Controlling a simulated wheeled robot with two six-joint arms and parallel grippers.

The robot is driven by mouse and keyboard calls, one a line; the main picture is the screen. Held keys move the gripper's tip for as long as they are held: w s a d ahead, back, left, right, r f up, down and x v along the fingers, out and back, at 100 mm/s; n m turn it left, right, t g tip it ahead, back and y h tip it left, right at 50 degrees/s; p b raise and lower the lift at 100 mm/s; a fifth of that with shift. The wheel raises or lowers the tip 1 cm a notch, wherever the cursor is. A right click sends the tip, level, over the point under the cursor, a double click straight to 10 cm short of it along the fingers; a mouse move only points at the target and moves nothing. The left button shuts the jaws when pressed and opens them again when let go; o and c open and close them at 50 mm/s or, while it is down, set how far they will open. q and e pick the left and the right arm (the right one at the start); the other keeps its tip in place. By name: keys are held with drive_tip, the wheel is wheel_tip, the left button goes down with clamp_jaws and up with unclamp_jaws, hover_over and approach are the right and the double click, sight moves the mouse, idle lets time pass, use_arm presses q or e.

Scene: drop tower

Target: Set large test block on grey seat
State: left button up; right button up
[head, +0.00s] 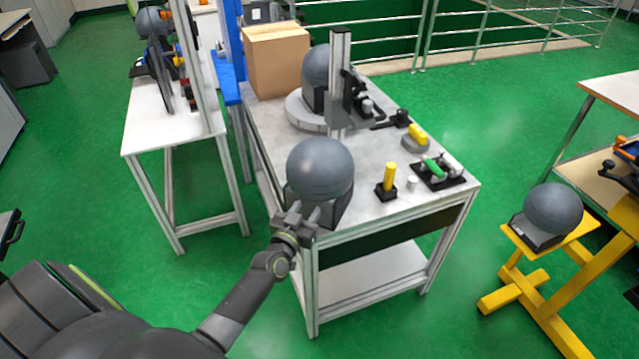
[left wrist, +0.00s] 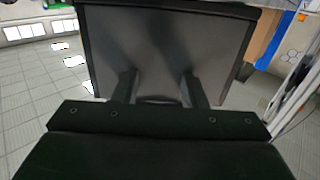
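A grey ball on a dark box-like base (head: 319,170) stands at the table's near left corner; I cannot tell whether it is the large test block. My left gripper (head: 302,212) is at the near side of its base. In the left wrist view, the two fingers of my left gripper (left wrist: 158,76) are apart, before a broad dark face (left wrist: 160,45); contact is unclear. A yellow block (head: 418,132) lies on a small round grey piece (head: 414,145), possibly the grey seat. A yellow cylinder (head: 389,176) stands on a black base. My right gripper is not in view.
A grey-topped table (head: 359,205) carries an upright metal column (head: 339,85), a cardboard box (head: 277,60) and a black tray (head: 437,180). Another grey ball (head: 553,209) sits on a yellow stand at right. Green floor is clear between table and stand.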

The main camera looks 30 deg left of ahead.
use_arm(q)
drive_tip(key=w, duration=0.4)
drive_tip(key=shift+a, duration=0.25)
drive_tip(key=shift+s, duration=0.1)
clamp_jaws()
idle(0.9)
drive_tip(key=shift+r, duration=0.25)
